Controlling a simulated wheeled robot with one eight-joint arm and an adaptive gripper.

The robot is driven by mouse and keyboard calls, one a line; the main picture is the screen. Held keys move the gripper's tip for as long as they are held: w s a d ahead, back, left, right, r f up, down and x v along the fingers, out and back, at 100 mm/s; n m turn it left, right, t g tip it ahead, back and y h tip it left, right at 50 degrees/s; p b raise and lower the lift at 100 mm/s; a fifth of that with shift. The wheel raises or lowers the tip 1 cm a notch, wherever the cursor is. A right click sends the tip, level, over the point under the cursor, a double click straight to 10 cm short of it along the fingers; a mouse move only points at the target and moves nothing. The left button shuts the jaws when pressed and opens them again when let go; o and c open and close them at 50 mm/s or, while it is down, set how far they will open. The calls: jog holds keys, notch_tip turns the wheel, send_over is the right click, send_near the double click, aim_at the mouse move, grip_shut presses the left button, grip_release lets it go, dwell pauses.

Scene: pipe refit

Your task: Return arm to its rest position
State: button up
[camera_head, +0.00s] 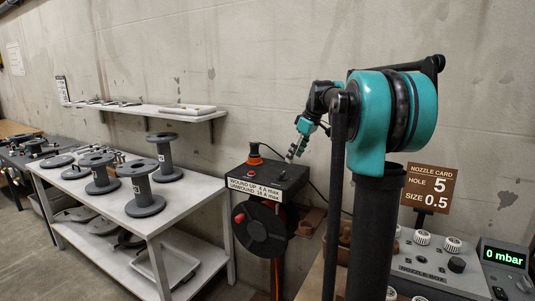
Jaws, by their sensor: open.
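My arm rises at the right of the view, with a large teal and black joint on a dark column. It bends left to a small teal wrist, and my gripper (291,154) hangs from it, tilted down and to the left. The gripper is open, with nothing seen between its small fingers. It appears in front of or just above the black cable reel box (268,178); the exact gap cannot be told.
A white table (180,210) with several grey spools stands left, below a wall shelf (150,108). The nozzle box (425,270), with knobs and a display reading 0 mbar, is at lower right, beside a brown nozzle card (430,188). Bare wall lies behind.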

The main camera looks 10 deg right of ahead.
jog(key=s+f+m+h, duration=0.1)
jog(key=s+f+m, duration=0.2)
jog(key=s+f, duration=0.7)
jog(key=s+f+m+t+h, duration=0.1)
jog(key=s+f+m, duration=0.2)
jog(key=s+f, duration=0.7)
jog(key=s+a+f+m+h, duration=0.1)
jog(key=s+f+m, duration=0.3)
jog(key=s+f, duration=0.5)
jog(key=shift+s+f+t, duration=0.15)
jog(key=shift+s+f, duration=0.05)
jog(key=shift+s, duration=1.05)
jog(key=shift+s+f+t, duration=0.15)
jog(key=shift+s+f, duration=0.05)
jog(key=shift+s, duration=1)
